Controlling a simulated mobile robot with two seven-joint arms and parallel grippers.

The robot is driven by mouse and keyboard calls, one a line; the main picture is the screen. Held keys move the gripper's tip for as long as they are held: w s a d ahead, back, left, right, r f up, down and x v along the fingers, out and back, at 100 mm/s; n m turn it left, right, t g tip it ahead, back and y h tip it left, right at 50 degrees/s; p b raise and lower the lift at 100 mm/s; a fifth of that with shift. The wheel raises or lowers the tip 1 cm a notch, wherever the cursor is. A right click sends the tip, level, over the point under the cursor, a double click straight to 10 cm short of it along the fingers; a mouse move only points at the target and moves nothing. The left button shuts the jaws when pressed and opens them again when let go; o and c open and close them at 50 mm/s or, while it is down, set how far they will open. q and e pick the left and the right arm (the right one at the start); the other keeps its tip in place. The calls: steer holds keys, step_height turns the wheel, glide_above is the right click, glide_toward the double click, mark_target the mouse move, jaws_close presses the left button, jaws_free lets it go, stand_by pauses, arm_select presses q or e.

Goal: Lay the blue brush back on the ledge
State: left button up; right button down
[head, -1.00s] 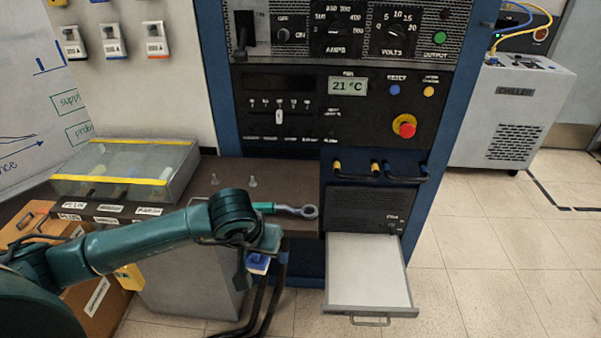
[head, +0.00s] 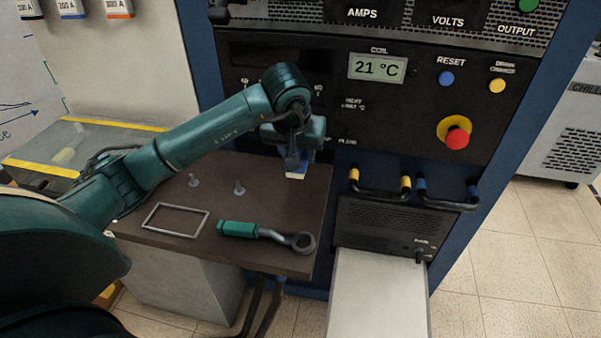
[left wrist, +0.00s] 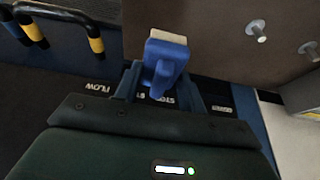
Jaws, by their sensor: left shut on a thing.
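My left gripper (head: 293,161) is shut on the blue brush (head: 297,174). It holds the brush at the back right of the brown ledge (head: 270,200), close to the front of the dark panel. In the left wrist view the blue brush (left wrist: 160,62) sits between the fingers (left wrist: 160,88), its pale bristles pointing away from the gripper over the ledge (left wrist: 215,30). I cannot tell whether the bristles touch the ledge. The gripper hides part of the brush in the head view. My right gripper is not in view.
A green-handled ring wrench (head: 265,233) lies along the ledge's front. A thin rectangular outline (head: 175,220) is left of it, with two small pegs (head: 239,188) behind. Two handles (head: 380,185) jut from the cabinet at right, above an open drawer (head: 378,295).

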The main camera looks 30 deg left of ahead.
mark_target(298, 172)
arm_select(q)
steer(key=shift+f, duration=2.75)
steer(key=shift+f, duration=0.1)
steer(key=shift+f, duration=0.15)
steer(key=o, duration=0.9)
steer(key=shift+o, duration=0.2)
steer(key=v, duration=1.2)
steer(key=shift+r, duration=0.25)
